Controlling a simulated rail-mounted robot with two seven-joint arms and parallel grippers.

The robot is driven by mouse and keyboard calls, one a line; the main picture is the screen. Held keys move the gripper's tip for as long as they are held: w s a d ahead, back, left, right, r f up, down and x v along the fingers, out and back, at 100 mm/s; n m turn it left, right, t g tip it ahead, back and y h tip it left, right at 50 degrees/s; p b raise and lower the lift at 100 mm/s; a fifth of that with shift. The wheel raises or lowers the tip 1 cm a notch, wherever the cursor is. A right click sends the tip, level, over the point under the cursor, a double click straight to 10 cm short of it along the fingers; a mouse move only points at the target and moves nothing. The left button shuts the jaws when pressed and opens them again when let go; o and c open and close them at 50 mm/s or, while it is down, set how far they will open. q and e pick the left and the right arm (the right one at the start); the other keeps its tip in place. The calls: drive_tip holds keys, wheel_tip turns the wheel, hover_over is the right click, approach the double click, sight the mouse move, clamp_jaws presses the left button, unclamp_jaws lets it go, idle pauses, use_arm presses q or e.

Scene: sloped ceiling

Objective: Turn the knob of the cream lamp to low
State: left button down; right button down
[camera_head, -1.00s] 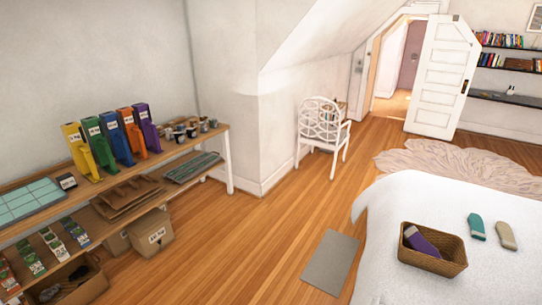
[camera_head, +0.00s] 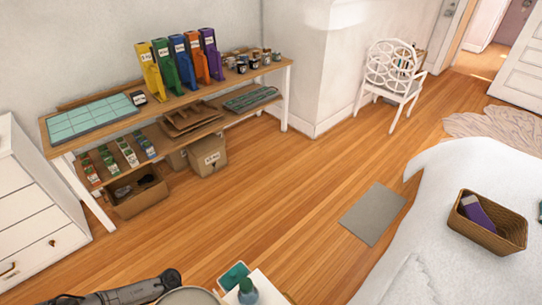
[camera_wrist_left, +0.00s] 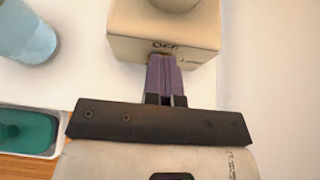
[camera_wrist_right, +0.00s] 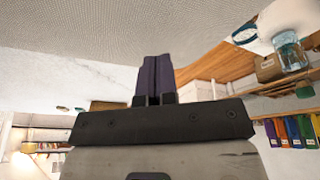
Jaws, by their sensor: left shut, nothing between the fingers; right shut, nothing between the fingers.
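The cream lamp's base (camera_wrist_left: 185,35) is at the top of the left wrist view, on a white surface. Its front face carries dark markings, partly covered by my fingertips, and cannot be read fully. My left gripper (camera_wrist_left: 163,60) is shut, with its purple fingers right at this front face. I cannot tell whether they touch it. No knob can be made out. My right gripper (camera_wrist_right: 156,60) is shut and empty, away from the lamp. In the head view my left arm comes in at the bottom left and neither gripper shows clearly.
A shelf table (camera_head: 190,98) with coloured holders stands against the wall. A bed with a wicker basket (camera_head: 490,235) is at right.

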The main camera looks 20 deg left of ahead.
use_arm(q)
drive_tip(key=shift+s+f+b, duration=0.1)
drive_tip(key=shift+s+b, duration=0.15)
drive_tip(key=shift+b, duration=0.35)
use_arm(e)
drive_tip(key=shift+f, duration=0.7)
use_arm(q)
drive_tip(key=shift+a+b, duration=0.1)
drive_tip(key=shift+b, duration=0.6)
use_arm(e)
drive_tip(key=shift+w+f, duration=0.2)
drive_tip(key=shift+f, duration=0.45)
use_arm(q)
drive_tip(key=shift+b, duration=0.3)
use_arm(e)
drive_tip(key=shift+w+f, duration=0.15)
drive_tip(key=shift+f, duration=0.15)
